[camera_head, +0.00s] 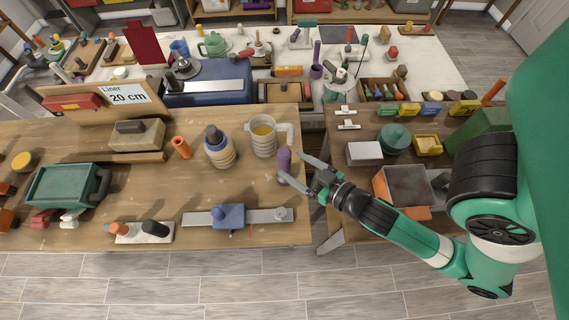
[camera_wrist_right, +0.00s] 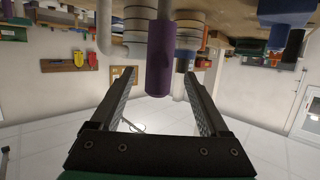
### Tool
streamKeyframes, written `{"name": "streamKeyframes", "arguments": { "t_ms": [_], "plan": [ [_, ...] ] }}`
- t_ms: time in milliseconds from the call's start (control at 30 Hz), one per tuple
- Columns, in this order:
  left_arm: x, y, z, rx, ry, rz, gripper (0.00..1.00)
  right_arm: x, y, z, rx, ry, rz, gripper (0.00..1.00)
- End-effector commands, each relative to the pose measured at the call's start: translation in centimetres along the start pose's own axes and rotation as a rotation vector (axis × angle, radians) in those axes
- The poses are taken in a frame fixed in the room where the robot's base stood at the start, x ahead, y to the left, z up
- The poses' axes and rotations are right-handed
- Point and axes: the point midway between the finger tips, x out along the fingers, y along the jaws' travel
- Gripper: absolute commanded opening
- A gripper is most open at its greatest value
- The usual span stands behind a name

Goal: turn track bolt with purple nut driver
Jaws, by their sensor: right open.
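The purple nut driver (camera_head: 284,161) stands upright, handle up, near the right edge of the wooden bench. It also shows in the right wrist view (camera_wrist_right: 159,70), where the picture is upside down. My right gripper (camera_head: 292,168) is open, with its fingers reaching toward the handle. In the wrist view the handle appears between the two fingertips, with gaps on both sides. A metal track (camera_head: 264,216) with a blue carriage (camera_head: 229,215) lies near the bench's front edge. I cannot make out its bolt clearly. My left gripper is not in view.
A beige mug (camera_head: 263,138) and a striped jar (camera_head: 219,150) stand behind the driver. An orange cylinder (camera_head: 182,147) is further left. Bare wood lies between jar and track.

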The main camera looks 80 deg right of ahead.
Motion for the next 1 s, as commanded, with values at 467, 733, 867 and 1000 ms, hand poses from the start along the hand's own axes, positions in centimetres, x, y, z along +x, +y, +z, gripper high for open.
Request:
{"name": "streamKeyframes", "arguments": {
  "t_ms": [467,733,867,1000],
  "plan": [
    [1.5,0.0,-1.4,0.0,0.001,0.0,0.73,4.3,0.2,-0.1,0.001,0.002,0.002,0.79],
    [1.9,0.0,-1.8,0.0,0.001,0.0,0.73,7.8,0.1,0.3,-0.001,0.002,-0.001,0.79],
    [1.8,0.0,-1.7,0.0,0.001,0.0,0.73,7.8,0.1,0.4,-0.002,0.001,-0.002,0.79],
    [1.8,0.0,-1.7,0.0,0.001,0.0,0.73,7.7,0.1,0.4,-0.002,0.001,-0.002,0.63]
  ]
}}
